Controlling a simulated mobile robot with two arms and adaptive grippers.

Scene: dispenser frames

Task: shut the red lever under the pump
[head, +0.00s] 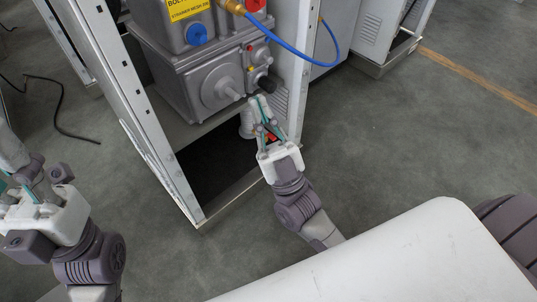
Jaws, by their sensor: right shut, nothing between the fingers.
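The pump (205,75) is a grey metal unit mounted in the open dispenser frame at the upper middle. A small patch of red (271,136), apparently the red lever, shows low under the pump. It is mostly hidden behind my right gripper (260,101). That gripper is shut and empty, with its fingertips in front of the pipe under the pump's right side. I cannot tell whether its fingers touch the lever. My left gripper (36,172) is at the left edge, well away from the pump. Its finger opening is unclear.
The frame's pale upright (152,130) stands left of the pump, and its bottom edge crosses the floor below. A blue hose (302,40) loops out at the upper right. A black cable (58,112) lies on the floor at the left. The floor to the right (400,130) is clear.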

